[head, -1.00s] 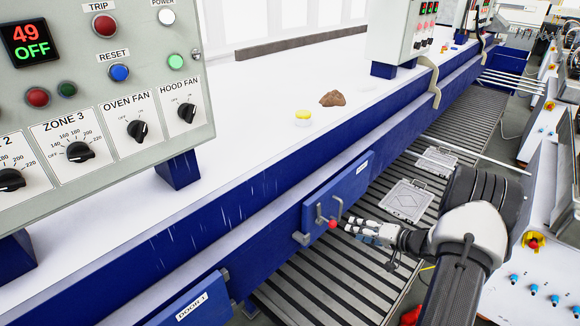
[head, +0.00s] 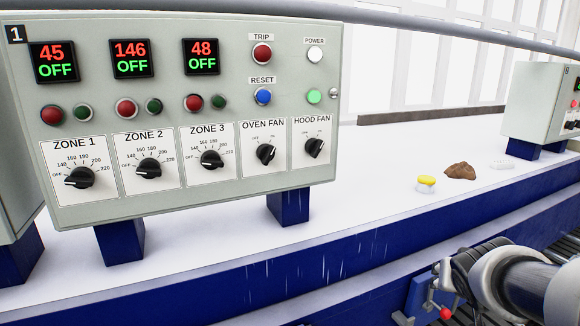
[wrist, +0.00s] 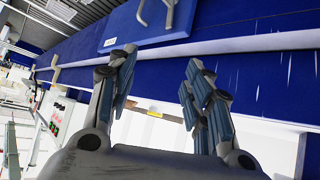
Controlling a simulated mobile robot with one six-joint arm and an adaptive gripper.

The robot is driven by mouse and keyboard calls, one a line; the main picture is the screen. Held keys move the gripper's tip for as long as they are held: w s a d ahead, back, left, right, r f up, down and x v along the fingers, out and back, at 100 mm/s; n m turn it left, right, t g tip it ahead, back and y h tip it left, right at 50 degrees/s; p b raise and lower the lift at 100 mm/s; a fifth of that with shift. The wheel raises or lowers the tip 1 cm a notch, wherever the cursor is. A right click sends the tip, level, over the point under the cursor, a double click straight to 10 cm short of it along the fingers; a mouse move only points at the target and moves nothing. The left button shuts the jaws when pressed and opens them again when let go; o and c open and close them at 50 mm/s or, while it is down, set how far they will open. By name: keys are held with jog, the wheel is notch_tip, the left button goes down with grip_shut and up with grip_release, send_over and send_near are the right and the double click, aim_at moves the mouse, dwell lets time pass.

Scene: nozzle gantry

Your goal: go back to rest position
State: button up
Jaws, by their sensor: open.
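My gripper (wrist: 160,72) shows in the wrist view with its fingers spread apart and nothing between them. A red knob (head: 445,313) and some metal hardware show left of the arm, at the bottom edge.
A control panel (head: 200,180) with knobs, buttons and displays reading OFF stands at the left on a white top (head: 380,165) with a blue side. A second panel (head: 540,102) stands at the right.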

jog(key=s+a+f+n+g+y+b, duration=0.2)
jog(key=s+a+f, duration=0.2)
jog(key=s+a, duration=0.6)
jog(key=s+a+f+n+g+y+b, duration=0.1)
jog(key=s+a+f, duration=0.3)
jog(key=s+a, duration=0.6)
jog(key=s+n+y+b, duration=0.1)
jog(key=s, duration=0.2)
jog(key=shift+a+n+g+y+b, duration=0.15)
jog(key=shift+n+g+y+b, duration=0.2)
jog(key=shift+n+g+y, duration=0.05)
jog(key=shift+c, duration=0.3)
